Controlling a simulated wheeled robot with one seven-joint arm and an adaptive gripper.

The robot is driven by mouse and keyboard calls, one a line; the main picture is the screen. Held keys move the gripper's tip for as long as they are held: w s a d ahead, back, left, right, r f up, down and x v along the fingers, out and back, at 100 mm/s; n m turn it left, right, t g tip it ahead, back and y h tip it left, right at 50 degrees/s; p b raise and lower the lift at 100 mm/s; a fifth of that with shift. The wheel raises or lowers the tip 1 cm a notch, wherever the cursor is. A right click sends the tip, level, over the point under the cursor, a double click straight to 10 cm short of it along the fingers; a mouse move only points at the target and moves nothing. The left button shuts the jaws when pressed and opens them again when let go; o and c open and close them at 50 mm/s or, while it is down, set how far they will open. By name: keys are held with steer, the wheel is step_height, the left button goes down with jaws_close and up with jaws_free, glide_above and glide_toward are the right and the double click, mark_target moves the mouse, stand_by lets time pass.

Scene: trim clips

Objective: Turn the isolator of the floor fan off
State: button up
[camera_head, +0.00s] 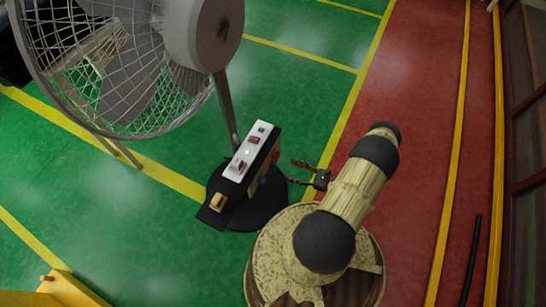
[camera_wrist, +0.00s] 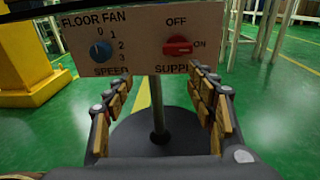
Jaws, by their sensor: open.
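The floor fan's control panel (camera_wrist: 150,38) fills the upper part of the wrist view, marked FLOOR FAN. Its red isolator handle (camera_wrist: 178,45) lies horizontal, toward the ON mark, with OFF printed above and SUPPLY below. A blue speed knob (camera_wrist: 101,51) sits to its left, numbered 0 to 3. In the head view, the red handle (camera_head: 275,156) shows on the box side facing my gripper (camera_head: 297,172). My gripper is open and empty, a short gap from the panel; its fingers also flank the panel's lower area in the wrist view (camera_wrist: 157,86).
The fan's caged head (camera_head: 110,60) stands at the upper left on a pole with a round black base (camera_head: 255,215). The box top (camera_head: 246,152) carries more switches. A yellow block (camera_wrist: 28,62) stands at left. Green floor around is mostly clear.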

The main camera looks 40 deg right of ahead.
mark_target(276, 156)
steer(key=w+r+t+b, duration=0.1)
steer(key=w, duration=0.7)
steer(key=shift+w+a+r+h, duration=0.15)
steer(key=shift+a+r+h, duration=0.2)
steer(key=shift+a+h, duration=0.05)
steer(key=c, duration=1.2)
steer(key=shift+o, duration=0.2)
